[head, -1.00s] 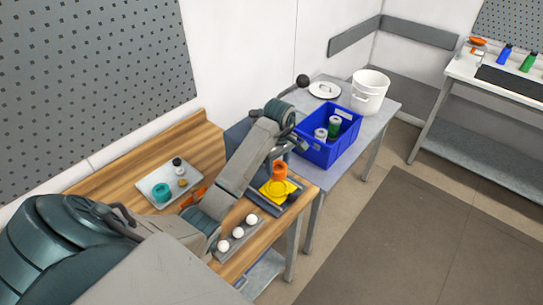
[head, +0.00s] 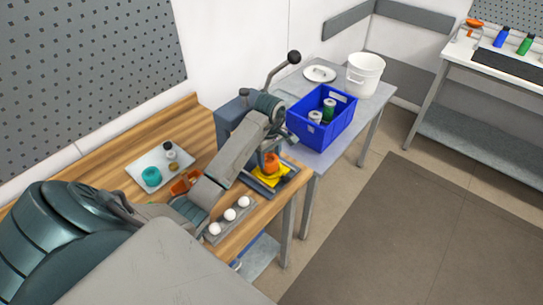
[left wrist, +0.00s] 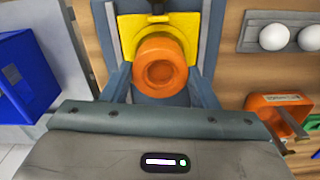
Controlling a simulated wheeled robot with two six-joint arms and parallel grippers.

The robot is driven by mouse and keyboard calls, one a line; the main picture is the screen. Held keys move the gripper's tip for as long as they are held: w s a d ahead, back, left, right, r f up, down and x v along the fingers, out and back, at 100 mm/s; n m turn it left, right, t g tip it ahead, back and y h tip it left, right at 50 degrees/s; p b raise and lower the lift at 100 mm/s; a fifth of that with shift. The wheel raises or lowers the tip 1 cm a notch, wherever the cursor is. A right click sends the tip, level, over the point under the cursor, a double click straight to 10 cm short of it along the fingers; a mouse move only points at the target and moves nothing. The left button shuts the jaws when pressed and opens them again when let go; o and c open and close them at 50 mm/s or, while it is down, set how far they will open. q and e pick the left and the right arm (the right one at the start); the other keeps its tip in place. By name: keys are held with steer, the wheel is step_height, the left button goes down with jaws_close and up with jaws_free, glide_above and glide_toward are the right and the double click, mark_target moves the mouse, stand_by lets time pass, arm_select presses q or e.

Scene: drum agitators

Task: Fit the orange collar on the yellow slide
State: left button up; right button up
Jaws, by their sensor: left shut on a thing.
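The orange collar (head: 271,163) is a ring with an open middle. It is at the yellow slide (head: 270,176), a plate in a grey-blue fixture at the near bench's right end. In the left wrist view the collar (left wrist: 160,82) overlaps the near edge of the slide (left wrist: 188,30). My left gripper (head: 273,152) reaches down over them and is shut on the collar; its fingers (left wrist: 160,88) flank the ring in the left wrist view. The collar's underside is hidden, so I cannot tell if it is fully seated. My right gripper is not in view.
A lever with a black knob (head: 294,57) stands behind my wrist. A rack of white balls (head: 230,214), an orange bin (head: 186,182) and a white tray (head: 149,182) share the bench. A blue crate (head: 340,124) and white bucket (head: 364,80) stand on the grey table.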

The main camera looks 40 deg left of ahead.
arm_select(q)
steer(key=shift+d, duration=0.15)
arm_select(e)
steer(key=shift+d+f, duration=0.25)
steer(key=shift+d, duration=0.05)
arm_select(q)
steer(key=shift+b, duration=0.35)
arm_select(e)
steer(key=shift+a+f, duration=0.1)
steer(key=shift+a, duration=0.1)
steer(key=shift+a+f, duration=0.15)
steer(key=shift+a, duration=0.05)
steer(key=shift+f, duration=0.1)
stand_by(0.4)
arm_select(q)
steer(key=shift+f+b, duration=0.6)
steer(key=shift+b, duration=0.2)
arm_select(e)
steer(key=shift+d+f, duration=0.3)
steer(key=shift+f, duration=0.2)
arm_select(q)
steer(key=shift+f+b, duration=0.15)
steer(key=shift+b, duration=0.2)
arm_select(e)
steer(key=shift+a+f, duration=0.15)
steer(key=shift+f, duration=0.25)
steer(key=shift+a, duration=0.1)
arm_select(q)
steer(key=o, duration=1.2)
